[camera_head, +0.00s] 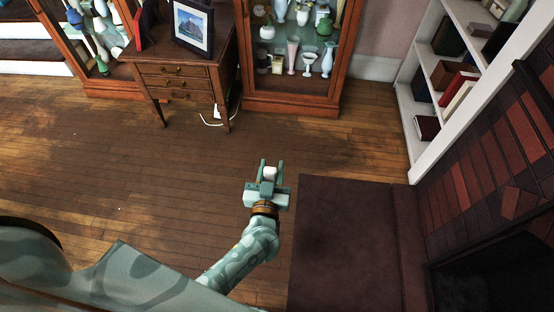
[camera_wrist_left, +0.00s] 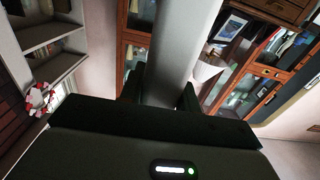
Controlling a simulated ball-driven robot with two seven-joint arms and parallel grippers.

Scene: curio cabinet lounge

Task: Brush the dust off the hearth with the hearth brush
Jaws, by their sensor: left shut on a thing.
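My left gripper (camera_head: 269,169) is shut on a pale, smooth piece (camera_head: 270,174), which sits between its fingers over the wooden floor, just beyond the hearth's far left corner in the picture. In the left wrist view this pale piece (camera_wrist_left: 181,45) looks like a thick handle between the dark fingers. No bristles show, so I cannot tell for sure that it is the hearth brush. The hearth (camera_head: 345,235) is a dark brown slab at the lower right, in front of the brick fireplace. I cannot make out dust on it. My right gripper is out of view.
The brick fireplace (camera_head: 510,165) and a white bookshelf (camera_head: 404,108) bound the right side. A small wooden drawer table (camera_head: 178,73) and a glass curio cabinet (camera_head: 290,103) stand at the back. The wooden floor (camera_head: 110,170) at left is open.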

